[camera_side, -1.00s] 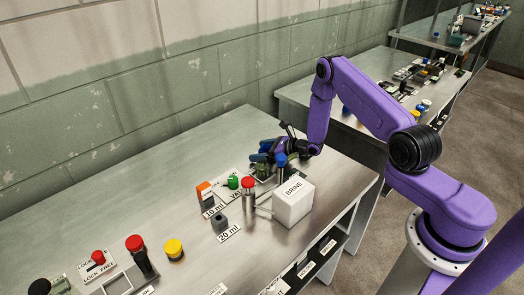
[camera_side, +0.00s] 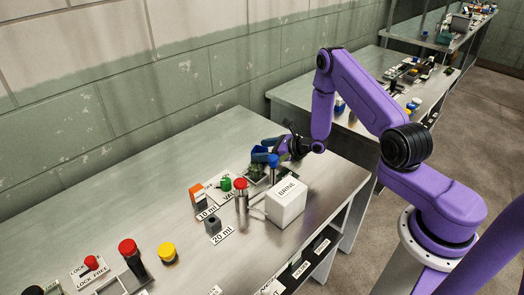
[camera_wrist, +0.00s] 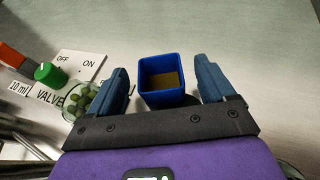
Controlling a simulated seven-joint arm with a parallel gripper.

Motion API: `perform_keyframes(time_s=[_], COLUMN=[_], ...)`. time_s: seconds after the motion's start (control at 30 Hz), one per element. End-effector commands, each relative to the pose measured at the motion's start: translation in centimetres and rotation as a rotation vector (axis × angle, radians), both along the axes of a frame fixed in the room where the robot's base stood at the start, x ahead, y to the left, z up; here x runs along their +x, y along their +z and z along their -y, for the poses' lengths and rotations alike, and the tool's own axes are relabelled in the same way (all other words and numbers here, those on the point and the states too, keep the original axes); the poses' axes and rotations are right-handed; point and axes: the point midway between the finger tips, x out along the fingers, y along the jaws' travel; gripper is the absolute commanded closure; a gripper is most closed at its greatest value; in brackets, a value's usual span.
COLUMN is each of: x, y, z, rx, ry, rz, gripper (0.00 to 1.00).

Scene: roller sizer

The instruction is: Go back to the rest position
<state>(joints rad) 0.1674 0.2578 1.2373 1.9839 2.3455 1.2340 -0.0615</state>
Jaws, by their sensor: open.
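My gripper (camera_side: 275,146) is over the far right end of the near bench, behind the white BRINE box (camera_side: 287,203). In the wrist view my gripper (camera_wrist: 161,68) has its two blue fingers spread wide. A small blue square open-topped cup (camera_wrist: 166,97) with a brown inside shows between the fingers, with gaps on both sides. Its height relative to the fingertips cannot be told. A clear jar of green olives (camera_wrist: 80,97) is just left of the left finger, partly hidden by it.
Near my gripper stand a blue-topped post (camera_side: 273,162), a red-topped cylinder (camera_side: 241,190), a green valve knob (camera_side: 226,184) and an orange-topped block (camera_side: 197,195). Red and yellow buttons (camera_side: 167,252) are at the front left. The bench beyond the cup is bare.

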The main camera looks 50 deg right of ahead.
Motion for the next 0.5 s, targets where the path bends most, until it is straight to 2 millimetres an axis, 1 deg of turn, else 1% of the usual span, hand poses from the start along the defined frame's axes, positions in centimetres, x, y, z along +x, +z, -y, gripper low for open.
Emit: perform_keyframes(time_s=[0.17,0.27,0.37,0.43,0.47,0.5], x=[0.2,0.9,1.7,1.8,1.6,1.0], y=[0.4,1.9,4.7,7.2,8.2,9.5], z=[-0.3,-1.6,-4.2,-6.9,-8.3,-10.3], rx=[-0.003,-0.012,-0.033,-0.054,-0.066,-0.084], ry=[0.018,0.081,0.203,0.330,0.396,0.489], rz=[0.008,0.035,0.084,0.124,0.140,0.158], gripper=[0.17,0.17,0.17,0.17,0.17,0.17])
